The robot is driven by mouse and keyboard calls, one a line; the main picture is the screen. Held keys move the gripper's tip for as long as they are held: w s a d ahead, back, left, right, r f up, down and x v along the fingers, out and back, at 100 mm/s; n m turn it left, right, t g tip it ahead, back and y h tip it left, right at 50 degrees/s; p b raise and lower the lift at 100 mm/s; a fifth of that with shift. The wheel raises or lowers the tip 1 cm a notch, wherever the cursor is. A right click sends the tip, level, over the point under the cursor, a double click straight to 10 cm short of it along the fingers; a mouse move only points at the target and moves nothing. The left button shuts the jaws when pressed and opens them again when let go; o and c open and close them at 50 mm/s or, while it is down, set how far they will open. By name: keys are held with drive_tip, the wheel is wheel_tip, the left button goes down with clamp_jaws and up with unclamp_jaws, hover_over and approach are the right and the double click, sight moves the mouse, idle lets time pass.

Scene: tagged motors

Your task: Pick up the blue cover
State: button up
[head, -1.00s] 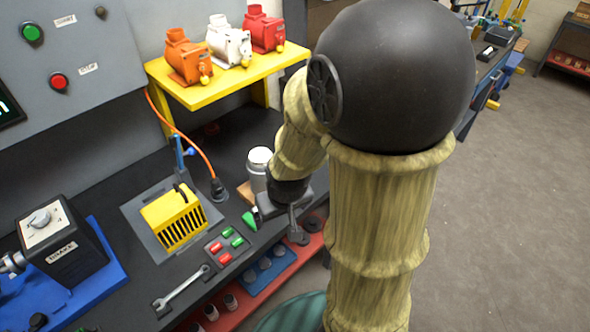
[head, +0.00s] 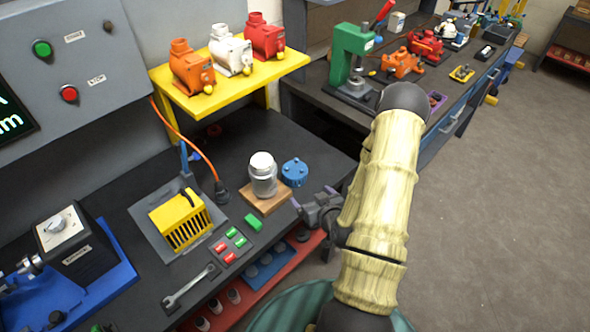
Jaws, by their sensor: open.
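The blue cover (head: 294,172) is a round blue piece with small knobs on its rim. It lies on the dark bench top (head: 235,140), just right of a grey jar with a white lid (head: 263,176). My gripper (head: 312,197) is at the bench's front edge, a little nearer to me and to the right of the cover. Its jaws are open and empty, apart from the cover, with the fingertips pointing toward the bench.
The jar stands on a wooden block (head: 258,204). A green block (head: 253,222), a yellow slotted box (head: 181,222) and a wrench (head: 190,287) lie to the left. A yellow shelf (head: 237,79) with orange, white and red motors overhangs the back. A green press (head: 351,62) stands farther right.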

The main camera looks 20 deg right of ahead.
sight(295, 174)
drive_tip(key=shift+s+d+r+m+t+h, duration=0.2)
drive_tip(key=shift+d+m+t+h, duration=0.1)
drive_tip(key=shift+d+t, duration=0.1)
drive_tip(key=shift+f, duration=0.1)
drive_tip(key=b+x, duration=0.4)
drive_tip(key=b, duration=0.2)
drive_tip(key=shift+d+f, duration=0.1)
drive_tip(key=shift+d, duration=0.05)
drive_tip(key=b, duration=0.7)
drive_tip(key=shift+w+f, duration=0.2)
drive_tip(key=shift+w, duration=0.2)
drive_tip(key=shift+w, duration=0.35)
drive_tip(key=p+x, duration=0.1)
drive_tip(key=x, duration=0.5)
drive_tip(key=shift+w+f, duration=0.15)
drive_tip(key=shift+w, duration=0.05)
